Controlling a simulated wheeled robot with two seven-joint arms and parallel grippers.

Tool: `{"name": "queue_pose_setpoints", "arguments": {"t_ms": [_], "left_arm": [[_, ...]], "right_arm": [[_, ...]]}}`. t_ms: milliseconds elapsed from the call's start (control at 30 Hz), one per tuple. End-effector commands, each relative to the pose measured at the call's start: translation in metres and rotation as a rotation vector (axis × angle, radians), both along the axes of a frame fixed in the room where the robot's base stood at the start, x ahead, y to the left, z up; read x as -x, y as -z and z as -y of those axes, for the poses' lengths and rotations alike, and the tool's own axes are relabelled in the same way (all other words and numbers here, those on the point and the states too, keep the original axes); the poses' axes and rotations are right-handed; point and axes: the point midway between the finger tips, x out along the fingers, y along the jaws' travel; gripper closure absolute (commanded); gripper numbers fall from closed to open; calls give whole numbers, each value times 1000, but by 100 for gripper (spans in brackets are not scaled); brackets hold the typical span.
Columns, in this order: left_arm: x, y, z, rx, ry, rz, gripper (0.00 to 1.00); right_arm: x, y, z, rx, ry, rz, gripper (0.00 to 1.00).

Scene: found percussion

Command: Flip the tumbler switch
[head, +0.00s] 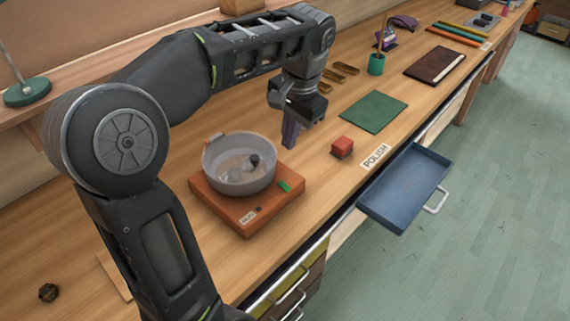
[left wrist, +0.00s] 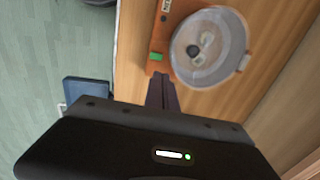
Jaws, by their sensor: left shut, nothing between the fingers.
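An orange box (head: 240,222) with a grey round pot (head: 240,180) on top stands on the wooden bench. A small green piece (head: 285,185), which looks like the tumbler switch, sits at the box's right edge; it also shows in the left wrist view (left wrist: 156,57). My left gripper (head: 289,144) is shut and empty, pointing down just beyond the box on the right. In the left wrist view its closed fingers (left wrist: 162,82) lie close to the green piece; I cannot tell whether they touch anything. My right gripper is not in view.
A red block (head: 342,146) and a "POLISH" label (head: 376,156) lie right of the box. An open blue drawer (head: 405,188) juts out from the bench front. A green mat (head: 374,112) and a dark book (head: 434,64) lie farther along. The pot contains small objects.

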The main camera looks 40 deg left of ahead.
Motion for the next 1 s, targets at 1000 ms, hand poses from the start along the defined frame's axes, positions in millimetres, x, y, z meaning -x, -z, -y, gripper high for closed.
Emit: {"name": "queue_pose_setpoints", "arguments": {"t_ms": [1000], "left_arm": [[-2,136,-21,1,0,-1,100]], "right_arm": [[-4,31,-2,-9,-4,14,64]]}}
